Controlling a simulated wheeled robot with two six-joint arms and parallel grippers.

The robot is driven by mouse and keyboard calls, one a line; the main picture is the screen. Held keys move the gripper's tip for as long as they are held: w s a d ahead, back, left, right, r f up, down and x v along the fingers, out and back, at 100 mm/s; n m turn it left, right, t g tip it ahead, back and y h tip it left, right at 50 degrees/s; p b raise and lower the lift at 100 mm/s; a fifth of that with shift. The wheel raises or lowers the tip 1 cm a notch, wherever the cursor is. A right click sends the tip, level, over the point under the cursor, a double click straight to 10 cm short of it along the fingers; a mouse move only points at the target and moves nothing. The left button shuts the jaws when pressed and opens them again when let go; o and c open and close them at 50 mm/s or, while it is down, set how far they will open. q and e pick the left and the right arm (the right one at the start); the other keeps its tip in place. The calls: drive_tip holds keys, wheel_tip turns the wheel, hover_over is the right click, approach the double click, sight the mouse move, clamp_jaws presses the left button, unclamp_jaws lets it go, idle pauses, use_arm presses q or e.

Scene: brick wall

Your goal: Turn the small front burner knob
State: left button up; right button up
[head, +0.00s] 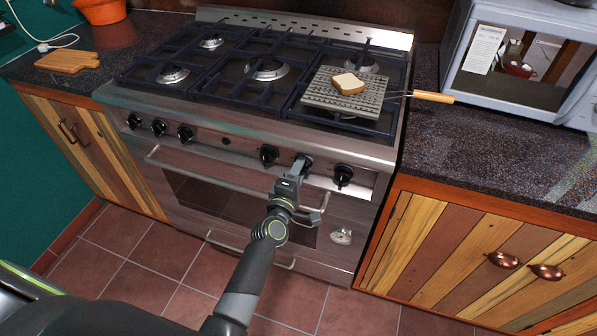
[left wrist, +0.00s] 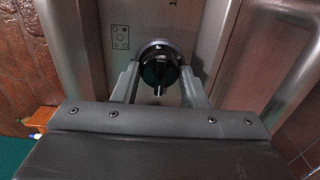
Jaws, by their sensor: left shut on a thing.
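In the head view my left gripper (head: 297,170) reaches the front panel of the stove (head: 230,140) and is at a black knob (head: 303,160), the middle one of the right-hand group of three. In the left wrist view the same knob (left wrist: 159,68) sits between the two fingers of my left gripper (left wrist: 160,85). The gripper is shut on this knob, one finger on each side. A small burner diagram is printed on the panel beside it. The gripper partly hides the knob in the head view. My right gripper is not in view.
Neighbouring knobs sit left (head: 268,154) and right (head: 343,175) of the held one. The oven handle (head: 230,183) runs below. A slice of bread (head: 348,84) lies on a wire toaster rack (head: 345,100) over the right burners, its wooden handle (head: 433,96) pointing right. A microwave (head: 520,60) stands at right.

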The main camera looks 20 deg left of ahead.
use_arm(q)
drive_tip(key=o, duration=1)
drive_tip(key=shift+f, duration=0.1)
